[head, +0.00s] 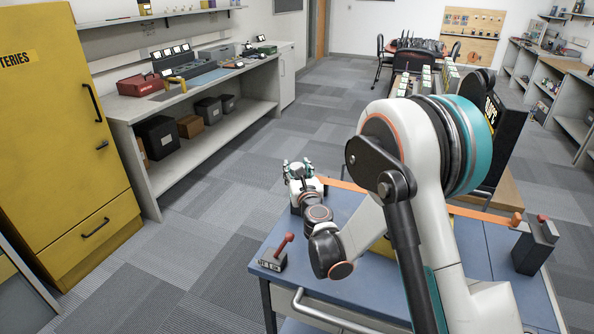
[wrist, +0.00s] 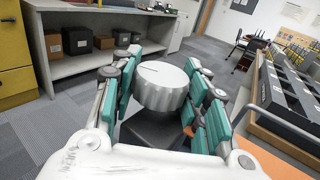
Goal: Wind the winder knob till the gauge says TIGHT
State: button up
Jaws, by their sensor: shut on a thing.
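The winder knob (wrist: 163,86) is a pale, ribbed round knob with a dark line on its top face. It stands on a dark grey housing (wrist: 158,129) in the wrist view. My gripper (wrist: 164,68) has its teal finger pads closed on both sides of the knob. The knob is hidden there by the fingers. I cannot make out a gauge face or its reading in either view.
The blue bench top (head: 345,205) also carries a red-handled lever (head: 284,245) near its left edge. An orange bar (head: 470,213) runs toward a dark post (head: 536,245) at the right. A yellow cabinet (head: 60,130) and grey shelving stand left, across open carpet.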

jog(key=o, duration=1.1)
jog(key=shift+v, duration=3.75)
